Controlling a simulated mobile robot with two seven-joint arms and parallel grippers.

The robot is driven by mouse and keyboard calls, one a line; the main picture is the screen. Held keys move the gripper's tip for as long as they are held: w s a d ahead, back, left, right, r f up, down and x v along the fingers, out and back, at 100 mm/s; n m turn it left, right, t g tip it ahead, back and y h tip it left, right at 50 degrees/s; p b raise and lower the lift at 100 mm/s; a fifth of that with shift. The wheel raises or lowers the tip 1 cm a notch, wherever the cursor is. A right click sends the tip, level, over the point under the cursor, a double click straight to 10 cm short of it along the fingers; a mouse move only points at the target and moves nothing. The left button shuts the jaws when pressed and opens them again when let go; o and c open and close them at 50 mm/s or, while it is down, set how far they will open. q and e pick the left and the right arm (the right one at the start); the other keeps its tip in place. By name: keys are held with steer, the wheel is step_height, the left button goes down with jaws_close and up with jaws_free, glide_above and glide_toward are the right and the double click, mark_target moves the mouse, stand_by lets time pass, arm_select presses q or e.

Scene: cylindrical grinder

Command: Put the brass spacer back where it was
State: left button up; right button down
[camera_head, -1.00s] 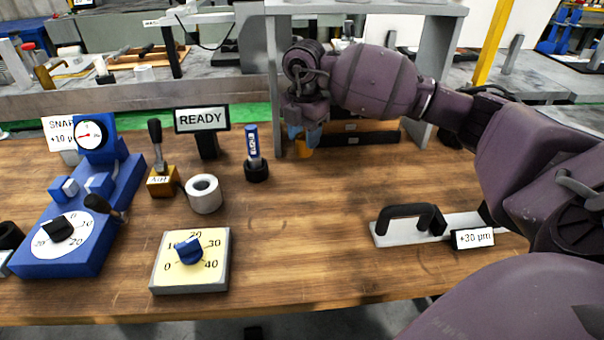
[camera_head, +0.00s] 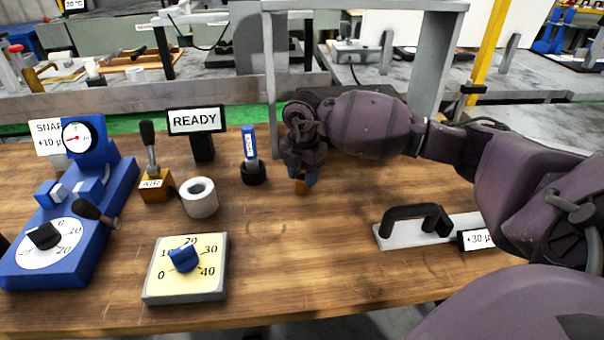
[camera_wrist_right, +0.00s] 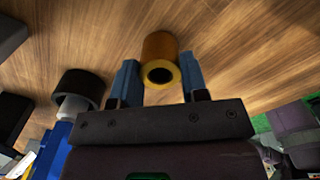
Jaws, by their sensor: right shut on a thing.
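The brass spacer (camera_head: 300,187) is a short golden-yellow ring, small in the head view below my right gripper (camera_head: 303,179). In the right wrist view the brass spacer (camera_wrist_right: 160,48) shows its dark bore, between the two blue fingers. My right gripper (camera_wrist_right: 160,80) is shut on it. The spacer is over the wooden bench top, in front of the grey frame; I cannot tell whether it touches the wood. My left gripper is not in view.
A blue marker in a black holder (camera_head: 252,172) stands just left of the spacer. A white ring (camera_head: 200,197), the AIR lever (camera_head: 155,184), the READY sign (camera_head: 195,122) and a dial box (camera_head: 185,285) are further left. A handled plate (camera_head: 405,236) lies right. Bare wood lies in front.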

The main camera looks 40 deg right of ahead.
steer(key=c, duration=0.6)
jaws_free()
steer(key=shift+c, duration=0.2)
steer(key=shift+r, duration=0.35)
step_height(320, 180, up, 12)
steer(key=p, duration=0.2)
steer(key=shift+f, duration=0.25)
steer(key=shift+r, duration=0.1)
